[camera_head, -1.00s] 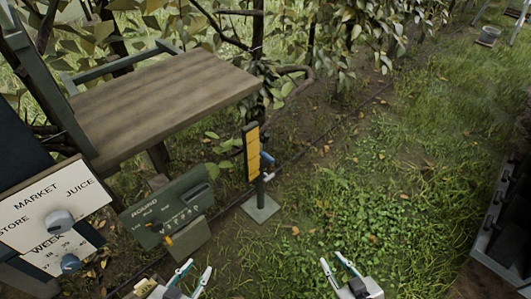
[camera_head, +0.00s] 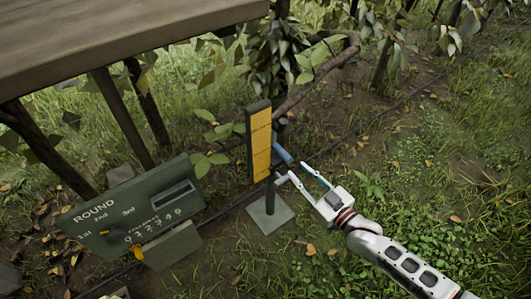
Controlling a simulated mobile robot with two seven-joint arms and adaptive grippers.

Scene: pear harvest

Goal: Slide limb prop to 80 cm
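The limb prop stands upright on a square grey base plate (camera_head: 270,217). It has a dark post with a yellow scale board (camera_head: 261,146) and a blue handle (camera_head: 282,153) on its right side. The scale's markings are too small to read. My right gripper (camera_head: 294,170) reaches in from the lower right, its two fingers apart and pointing at the post. Its fingertips are just below the blue handle, close to a small pale part (camera_head: 281,180) on the post. I cannot tell whether they touch it. Nothing is seen held. My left gripper is out of view.
A wooden tabletop (camera_head: 120,40) overhangs the upper left. A green "ROUND" board (camera_head: 135,210) with a slot and small knobs stands left of the prop. Branches and leaves (camera_head: 283,45) hang behind the prop. Grass at the right is clear.

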